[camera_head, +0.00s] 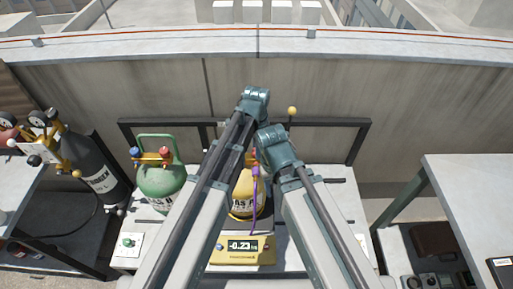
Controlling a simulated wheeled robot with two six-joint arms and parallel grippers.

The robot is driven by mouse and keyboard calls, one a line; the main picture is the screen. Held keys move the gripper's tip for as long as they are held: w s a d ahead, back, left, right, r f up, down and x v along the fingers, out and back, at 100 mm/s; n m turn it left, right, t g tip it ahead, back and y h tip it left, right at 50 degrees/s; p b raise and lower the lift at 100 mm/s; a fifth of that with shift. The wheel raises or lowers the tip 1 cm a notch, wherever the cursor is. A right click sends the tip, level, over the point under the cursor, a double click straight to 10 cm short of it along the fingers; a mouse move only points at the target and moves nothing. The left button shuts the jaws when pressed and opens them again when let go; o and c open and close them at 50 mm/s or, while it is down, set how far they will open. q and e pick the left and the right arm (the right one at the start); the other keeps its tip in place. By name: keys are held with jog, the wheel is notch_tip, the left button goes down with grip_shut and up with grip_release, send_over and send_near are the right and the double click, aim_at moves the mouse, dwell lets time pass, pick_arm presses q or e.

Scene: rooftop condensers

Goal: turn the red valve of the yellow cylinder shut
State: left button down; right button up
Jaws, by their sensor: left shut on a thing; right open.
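The yellow cylinder (245,198) stands upright on the bench behind my arms, partly covered by them. Its top and red valve are mostly hidden behind my arm ends. My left gripper (257,98) is at the upper end of the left arm, beyond the cylinder in the picture. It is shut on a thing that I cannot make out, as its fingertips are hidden. My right gripper (271,137) is lower and just right of the cylinder's top. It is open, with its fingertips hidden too. A purple hose (255,185) hangs down the cylinder's front.
A yellow scale (240,257) reading -0.23 is at the bench front. A green cylinder (160,185) with red and blue knobs stands left. A dark cylinder (92,170) with gauges stands farther left. A dark rail (345,123) and wall (400,95) are behind. Another table (470,190) is right.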

dwell(0.4)
pick_arm(q)
jog(key=shift+c, duration=2.2)
grip_release()
jog(key=shift+r, duration=0.1)
notch_tip(320, 180, up, 14)
jog(key=p, duration=1.3)
jog(key=shift+f+p, duration=0.2)
jog(key=shift+p, duration=0.2)
